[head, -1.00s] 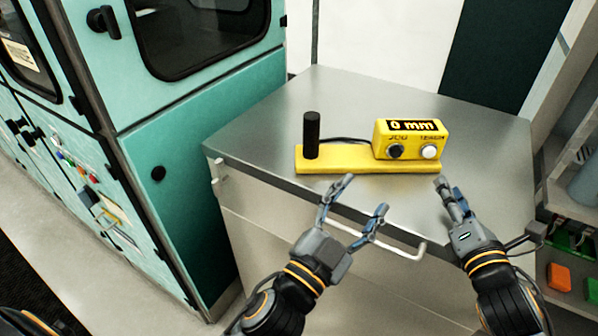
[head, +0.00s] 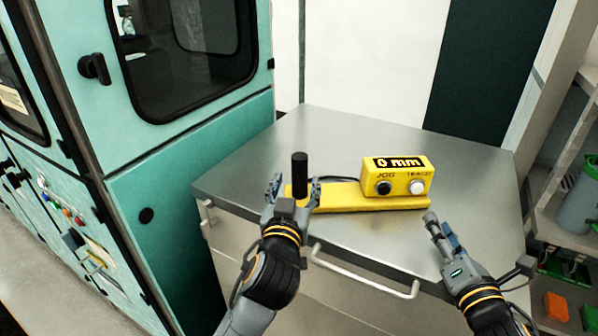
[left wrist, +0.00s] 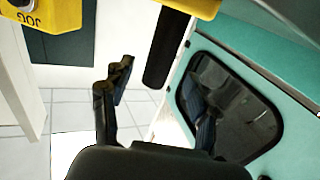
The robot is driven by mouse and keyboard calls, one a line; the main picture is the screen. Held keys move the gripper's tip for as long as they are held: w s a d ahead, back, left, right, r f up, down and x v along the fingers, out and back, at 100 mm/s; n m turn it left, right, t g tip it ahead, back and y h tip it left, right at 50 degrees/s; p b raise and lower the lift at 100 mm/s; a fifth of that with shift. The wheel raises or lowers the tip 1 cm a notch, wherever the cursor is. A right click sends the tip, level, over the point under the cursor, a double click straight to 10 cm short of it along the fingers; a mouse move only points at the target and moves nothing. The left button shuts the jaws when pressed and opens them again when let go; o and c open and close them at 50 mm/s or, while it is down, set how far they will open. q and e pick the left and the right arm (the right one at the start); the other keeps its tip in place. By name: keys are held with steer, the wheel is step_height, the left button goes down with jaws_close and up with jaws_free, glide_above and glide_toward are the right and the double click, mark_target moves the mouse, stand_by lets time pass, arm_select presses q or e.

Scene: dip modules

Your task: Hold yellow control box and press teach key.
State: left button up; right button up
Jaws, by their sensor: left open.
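The yellow control box (head: 396,176) stands on the right end of a yellow base bar (head: 345,198) on the steel cabinet top. Its display reads "0 mm". A dark button (head: 383,188) sits under "JOG" and a white button (head: 417,187) sits under a blurred label at right. A black upright handle (head: 299,172) rises from the bar's left end. My open left gripper (head: 293,190) has its fingers on either side of the handle; contact cannot be told. The left wrist view shows the handle (left wrist: 166,48) and box (left wrist: 50,18). My right gripper (head: 440,228) is in front of the box, apart from it.
The steel top (head: 455,165) is clear behind the box. A drawer pull (head: 365,275) juts from the cabinet front below the arms. A teal machine (head: 190,190) stands close at left. A shelf with green and orange bins (head: 556,308) is at right.

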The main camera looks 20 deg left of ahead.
mark_target(298, 175)
arm_select(q)
steer(key=shift+w+a, duration=0.25)
steer(key=shift+w, duration=1.1)
steer(key=shift+w+a, duration=0.2)
steer(key=shift+w, duration=1.1)
jaws_close()
arm_select(e)
jaws_close()
